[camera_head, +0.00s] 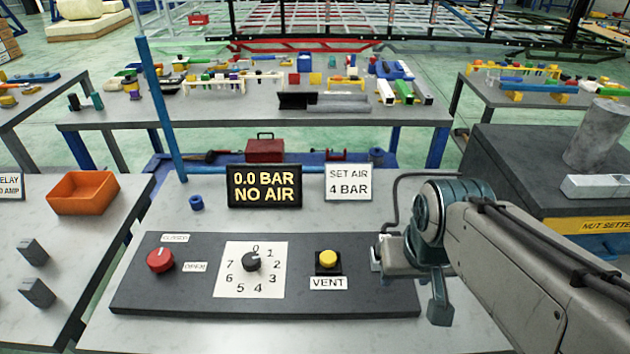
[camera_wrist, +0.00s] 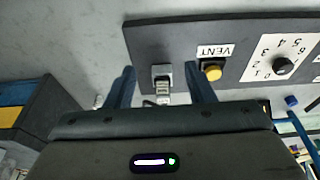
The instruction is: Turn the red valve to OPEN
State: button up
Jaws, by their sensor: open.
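The red valve (camera_head: 160,260) is a round red knob at the left end of the dark panel (camera_head: 210,303) in the head view. A CLOSED label (camera_head: 175,238) is above it and an OPEN label (camera_head: 195,267) to its right. The knob's exact pointing direction is too small to tell. My gripper (camera_head: 386,258) is over the panel's right end, far from the valve. In the wrist view my gripper (camera_wrist: 163,80) shows two spread fingers with a small grey fitting (camera_wrist: 162,73) visible between them. The valve is not visible in the wrist view.
A numbered dial (camera_head: 251,261) and yellow VENT button (camera_head: 328,260) lie between valve and gripper. A display (camera_head: 263,187) reads 0.0 BAR NO AIR; a sign (camera_head: 349,184) reads SET AIR 4 BAR. A blue post (camera_head: 160,105) rises behind left. An orange bin (camera_head: 83,192) is further left.

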aim_at(160, 260)
jog(key=u, duration=1.65)
